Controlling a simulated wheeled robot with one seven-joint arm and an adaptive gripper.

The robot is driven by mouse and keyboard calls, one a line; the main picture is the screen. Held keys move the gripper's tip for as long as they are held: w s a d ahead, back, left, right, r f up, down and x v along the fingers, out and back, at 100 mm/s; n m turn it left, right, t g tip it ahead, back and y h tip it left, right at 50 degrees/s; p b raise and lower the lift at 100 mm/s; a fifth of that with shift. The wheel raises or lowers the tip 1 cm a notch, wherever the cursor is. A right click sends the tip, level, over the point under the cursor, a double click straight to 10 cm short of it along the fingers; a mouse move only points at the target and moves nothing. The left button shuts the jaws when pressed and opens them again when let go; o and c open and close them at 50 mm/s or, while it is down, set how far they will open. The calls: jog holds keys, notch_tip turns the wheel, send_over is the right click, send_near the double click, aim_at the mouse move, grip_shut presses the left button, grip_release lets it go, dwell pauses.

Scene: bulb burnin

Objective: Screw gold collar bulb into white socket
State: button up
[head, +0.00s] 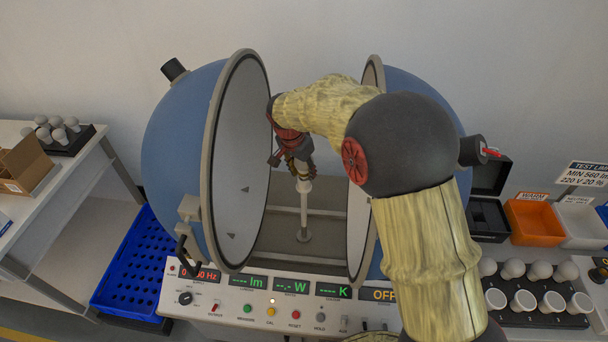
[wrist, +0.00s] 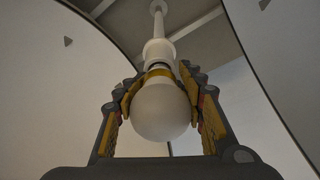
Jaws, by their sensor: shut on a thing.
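My gripper (head: 299,172) is inside the opened sphere, at the top of the thin white post. In the wrist view my gripper (wrist: 160,84) has its yellow-padded fingers on both sides of a bulb with a white globe (wrist: 160,112) and a gold collar (wrist: 159,73). It is shut on this bulb. The white socket (wrist: 158,50) sits on the post, in line with the bulb and right at its collar. A dark band shows between collar and socket; how deep the bulb sits cannot be told. In the head view my gripper hides the bulb.
The blue sphere's left half (head: 178,150) and its rim stand close to my gripper; the right half is partly behind my arm. The control panel (head: 262,304) lies in front. A rack of white bulbs and sockets (head: 540,318), an orange bin (head: 533,222) and a white bin stand right.

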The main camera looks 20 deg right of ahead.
jog(key=m, duration=0.3)
jog(key=m+g, duration=0.1)
jog(key=m, duration=0.2)
jog(key=shift+g+h+b, duration=0.3)
jog(key=m+g, duration=0.1)
jog(key=m, duration=0.3)
jog(key=shift+m+p, duration=0.3)
jog(key=shift+p, duration=0.05)
jog(key=m+g+p, duration=0.1)
jog(key=m, duration=0.2)
jog(key=shift+m+y, duration=0.4)
jog(key=o, duration=1.1)
